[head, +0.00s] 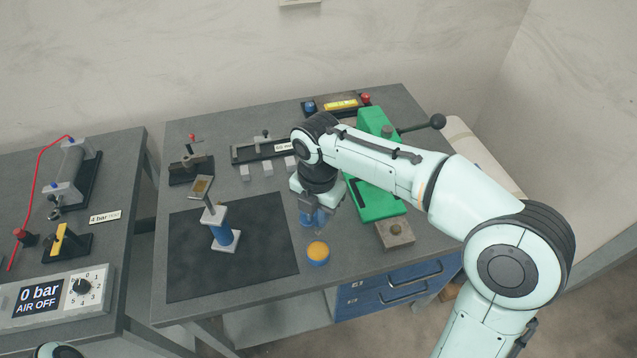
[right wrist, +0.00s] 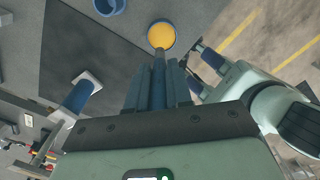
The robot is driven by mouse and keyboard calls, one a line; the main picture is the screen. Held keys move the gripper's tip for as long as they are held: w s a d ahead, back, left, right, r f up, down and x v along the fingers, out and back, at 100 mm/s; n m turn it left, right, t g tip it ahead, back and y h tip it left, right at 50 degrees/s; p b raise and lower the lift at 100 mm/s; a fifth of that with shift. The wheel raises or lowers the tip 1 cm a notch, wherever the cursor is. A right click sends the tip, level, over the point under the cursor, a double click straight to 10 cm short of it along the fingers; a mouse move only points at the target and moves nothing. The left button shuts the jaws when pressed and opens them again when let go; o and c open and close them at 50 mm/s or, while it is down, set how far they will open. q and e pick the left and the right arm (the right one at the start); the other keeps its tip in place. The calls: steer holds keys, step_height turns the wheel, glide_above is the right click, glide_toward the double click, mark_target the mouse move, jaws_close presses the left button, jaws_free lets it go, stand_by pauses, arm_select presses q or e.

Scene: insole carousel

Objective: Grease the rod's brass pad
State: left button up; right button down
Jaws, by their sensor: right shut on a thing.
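My right gripper (head: 314,203) is over the table, just behind the grease pot in the head view. In the right wrist view the gripper (right wrist: 158,85) is shut on a slender dark rod (right wrist: 158,72), whose far end points toward the pot. I cannot make out its brass pad. The pot (head: 318,253) is a small blue cup filled with yellow grease; it also shows in the right wrist view (right wrist: 161,36). I cannot tell whether rod and grease touch.
A blue open cup (head: 309,218) stands behind the pot. A blue post with grey end plates (head: 222,234) stands on a black mat (head: 270,265). A green press (head: 375,205) is to the right. A side table with a pressure panel (head: 60,291) is at left.

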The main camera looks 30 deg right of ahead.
mark_target(318, 231)
steer(key=shift+s+a+f, duration=0.1)
steer(key=shift+s+f, duration=0.2)
steer(key=shift+f, duration=0.15)
step_height(318, 231, down, 5)
steer(key=b, duration=0.4)
steer(key=shift+f, duration=0.1)
arm_select(q)
steer(key=f, duration=0.1)
steer(key=s+f, duration=0.1)
steer(key=f, duration=0.1)
steer(key=s+f, duration=0.1)
steer(key=f, duration=0.1)
steer(key=shift+s+f+b, duration=0.2)
steer(key=shift+s+b, duration=0.05)
steer(key=shift+b, duration=0.05)
arm_select(e)
steer(key=shift+f, duration=0.2)
arm_select(q)
steer(key=shift+s+f+b, duration=0.1)
steer(key=shift+f+b, duration=0.2)
arm_select(e)
steer(key=shift+f, duration=0.5)
arm_select(q)
steer(key=shift+r, duration=0.15)
arm_select(e)
steer(key=shift+f, duration=0.1)
stand_by(0.5)
arm_select(q)
steer(key=shift+r, duration=0.1)
